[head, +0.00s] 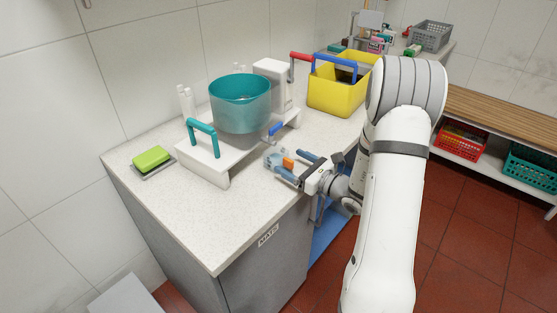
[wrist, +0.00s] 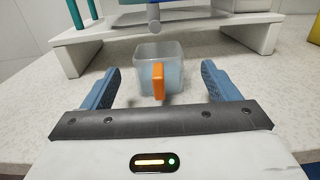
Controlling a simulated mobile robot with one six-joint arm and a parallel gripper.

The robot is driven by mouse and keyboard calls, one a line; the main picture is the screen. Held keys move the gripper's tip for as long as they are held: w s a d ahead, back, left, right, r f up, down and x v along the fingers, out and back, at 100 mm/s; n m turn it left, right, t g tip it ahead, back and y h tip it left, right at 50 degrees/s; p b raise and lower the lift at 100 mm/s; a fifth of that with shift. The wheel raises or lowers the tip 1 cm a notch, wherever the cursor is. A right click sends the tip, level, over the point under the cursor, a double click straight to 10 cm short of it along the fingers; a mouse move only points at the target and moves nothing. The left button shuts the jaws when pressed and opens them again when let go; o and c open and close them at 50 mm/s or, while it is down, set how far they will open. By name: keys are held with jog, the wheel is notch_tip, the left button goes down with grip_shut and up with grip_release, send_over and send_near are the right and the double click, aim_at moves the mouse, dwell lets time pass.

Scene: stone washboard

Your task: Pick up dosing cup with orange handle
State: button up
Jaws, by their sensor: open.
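The dosing cup (wrist: 147,83) is a small clear, bluish square cup with an orange handle (wrist: 158,80) facing my gripper. It stands upright on the speckled counter in front of the white raised stand. In the head view its orange handle (head: 288,163) shows beside my fingers, and the cup body is partly hidden. My gripper (wrist: 160,85) is open, with one blue finger on each side of the cup and handle. In the wrist view gaps show between both fingers and the cup. My gripper also shows in the head view (head: 289,164), low over the counter.
The white stand (head: 209,166) with teal and blue handles bears a teal tub (head: 240,103) just behind the cup. A green sponge (head: 152,157) lies at the left. A yellow caddy (head: 335,92) stands at the back right. The counter's front left is clear.

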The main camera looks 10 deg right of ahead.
aim_at(284, 157)
jog(key=x, duration=0.4)
jog(key=shift+a+r+p, duration=0.1)
jog(key=shift+p, duration=0.3)
jog(key=shift+c, duration=0.3)
jog(key=c, duration=1)
jog(key=shift+r, duration=0.15)
jog(key=shift+r, duration=0.5)
jog(key=b+v, duration=0.3)
jog(key=v, duration=1.5)
jog(key=shift+r, duration=0.1)
